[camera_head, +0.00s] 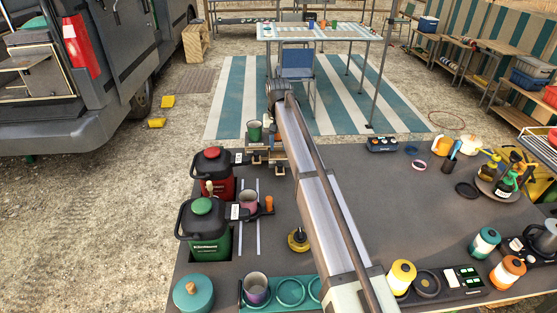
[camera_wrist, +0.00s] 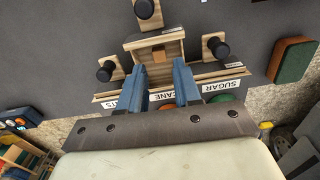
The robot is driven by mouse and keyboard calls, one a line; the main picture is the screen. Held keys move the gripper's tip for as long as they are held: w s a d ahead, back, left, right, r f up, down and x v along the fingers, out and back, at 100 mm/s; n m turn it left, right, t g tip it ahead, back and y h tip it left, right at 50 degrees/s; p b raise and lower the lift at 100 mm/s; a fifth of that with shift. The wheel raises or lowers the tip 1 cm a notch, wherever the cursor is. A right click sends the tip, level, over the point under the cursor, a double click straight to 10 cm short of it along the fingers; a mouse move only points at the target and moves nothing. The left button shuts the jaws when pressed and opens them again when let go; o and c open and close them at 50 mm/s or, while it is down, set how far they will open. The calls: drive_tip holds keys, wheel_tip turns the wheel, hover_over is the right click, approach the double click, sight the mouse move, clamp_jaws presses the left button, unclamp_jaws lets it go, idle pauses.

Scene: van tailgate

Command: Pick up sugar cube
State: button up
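No sugar cube can be made out for certain. In the wrist view a wooden dispenser (camera_wrist: 130,44) has a label reading SUGAR (camera_wrist: 217,87) and others that seem to read CANE (camera_wrist: 162,97) and "..ATS". A small brown block (camera_wrist: 173,49) shows in its middle, but I cannot tell whether it is a sugar cube. My gripper (camera_wrist: 160,66) has its two blue fingers apart, one at each side of the dispenser's middle part. Whether they touch it is unclear.
In the wrist view black knobs (camera_wrist: 218,47) flank the dispenser. The dark table right of my arm has free room.

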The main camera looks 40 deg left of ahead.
sight(279, 158)
wheel_tip(279, 158, down, 5)
drive_tip(key=shift+d+r, duration=0.1)
idle(0.3)
clamp_jaws()
